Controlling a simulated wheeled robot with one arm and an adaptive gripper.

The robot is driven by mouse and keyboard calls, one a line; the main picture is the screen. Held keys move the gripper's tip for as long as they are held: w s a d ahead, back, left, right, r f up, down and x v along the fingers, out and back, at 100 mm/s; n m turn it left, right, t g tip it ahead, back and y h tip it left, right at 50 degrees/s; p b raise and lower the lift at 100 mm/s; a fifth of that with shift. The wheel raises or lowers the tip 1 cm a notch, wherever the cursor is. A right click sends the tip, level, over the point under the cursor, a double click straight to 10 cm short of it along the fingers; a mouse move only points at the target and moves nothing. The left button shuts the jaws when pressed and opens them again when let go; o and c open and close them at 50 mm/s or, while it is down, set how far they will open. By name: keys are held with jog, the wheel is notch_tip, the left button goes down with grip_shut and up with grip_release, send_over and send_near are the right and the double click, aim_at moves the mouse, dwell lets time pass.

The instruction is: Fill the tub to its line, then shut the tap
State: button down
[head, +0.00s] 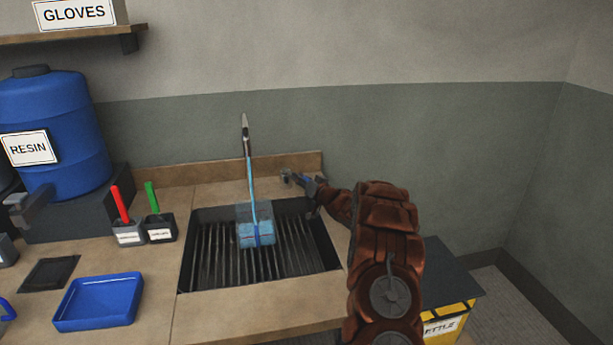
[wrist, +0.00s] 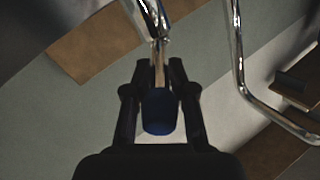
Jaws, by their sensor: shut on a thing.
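A clear tub (head: 243,213) stands on the slatted grate of the sink, with light blue water (head: 246,238) in its lower part. A thin blue stream (head: 251,185) runs from the tap spout (head: 245,128) into the tub. The tub's fill line is too small to make out. The tap's blue handle (head: 301,180) is on the right behind the sink. My gripper (head: 314,187) is at this handle. In the wrist view my gripper (wrist: 158,105) is shut on the blue handle (wrist: 160,115), its fingers on both sides, with chrome pipe (wrist: 153,20) beyond.
The dark sink grate (head: 205,265) is set in the counter. To its left are two small pots, the nearer-left holding a red-handled tool (head: 119,204), the other a green one (head: 152,197). A blue tray (head: 98,302) and a blue resin drum (head: 55,115) stand further left.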

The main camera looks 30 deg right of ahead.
jog(key=shift+a+r, duration=0.15)
jog(key=c, duration=1.2)
grip_release()
jog(key=shift+a, duration=0.1)
jog(key=shift+o, duration=0.6)
notch_tip(320, 180, up, 10)
jog(key=shift+f, duration=0.1)
